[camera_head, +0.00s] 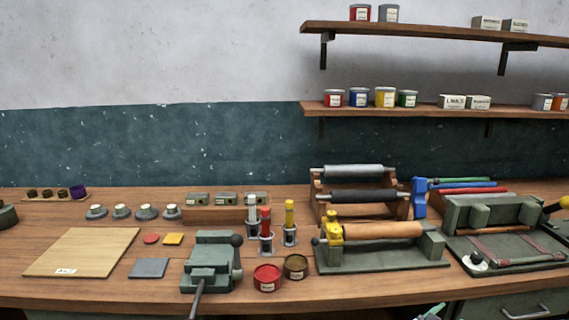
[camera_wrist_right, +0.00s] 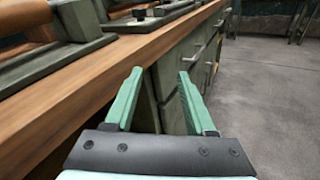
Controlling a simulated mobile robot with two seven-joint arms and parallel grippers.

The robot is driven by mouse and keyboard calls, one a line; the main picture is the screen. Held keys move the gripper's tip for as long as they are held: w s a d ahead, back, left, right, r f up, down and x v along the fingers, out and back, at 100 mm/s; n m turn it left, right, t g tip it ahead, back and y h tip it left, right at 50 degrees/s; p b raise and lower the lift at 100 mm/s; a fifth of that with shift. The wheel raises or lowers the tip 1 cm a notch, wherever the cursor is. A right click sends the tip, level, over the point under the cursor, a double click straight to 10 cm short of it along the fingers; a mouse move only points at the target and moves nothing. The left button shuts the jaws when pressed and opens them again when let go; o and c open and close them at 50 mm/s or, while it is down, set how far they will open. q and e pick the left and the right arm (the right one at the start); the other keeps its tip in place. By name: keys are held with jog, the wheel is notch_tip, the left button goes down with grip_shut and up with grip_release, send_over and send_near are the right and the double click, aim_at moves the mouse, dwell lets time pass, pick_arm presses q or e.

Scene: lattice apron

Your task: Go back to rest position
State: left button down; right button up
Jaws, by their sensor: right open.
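My right gripper (camera_wrist_right: 160,88) is open and empty in the right wrist view. Its two green fingers stand apart in front of the wooden workbench (camera_wrist_right: 110,75) edge, over the drawer fronts and grey floor. In the head view only a small green and dark tip of my right gripper (camera_head: 430,313) shows at the bottom edge, below the bench front. My left gripper and arm are not in the head view.
The workbench (camera_head: 90,286) holds a vise (camera_head: 212,262), a roller press (camera_head: 385,258), red and brown tins, several tools and a board (camera_head: 85,250). Two shelves (camera_head: 430,109) with tins hang behind. Drawers (camera_wrist_right: 205,65) line the bench front; the floor (camera_wrist_right: 265,95) beside it is clear.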

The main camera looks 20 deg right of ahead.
jog(key=s+a+f+m+t+y, duration=0.1)
jog(key=s+a+f+m+y, duration=0.1)
jog(key=s+a+f+y, duration=0.5)
jog(key=s+a+f+m+t+y, duration=0.1)
jog(key=s+a+f+m+y, duration=0.15)
jog(key=a+f, duration=0.55)
jog(key=s+a+m+t+y, duration=0.1)
jog(key=s+a+m+y, duration=0.65)
jog(key=s+a, duration=0.2)
jog(key=w+a+m+t+y, duration=0.1)
jog(key=a+m, duration=0.4)
jog(key=a, duration=0.7)
jog(key=shift+a+r, duration=0.15)
jog(key=shift+a, duration=0.2)
jog(key=shift+c, duration=0.2)
jog(key=shift+d, duration=0.1)
jog(key=shift+c, duration=0.2)
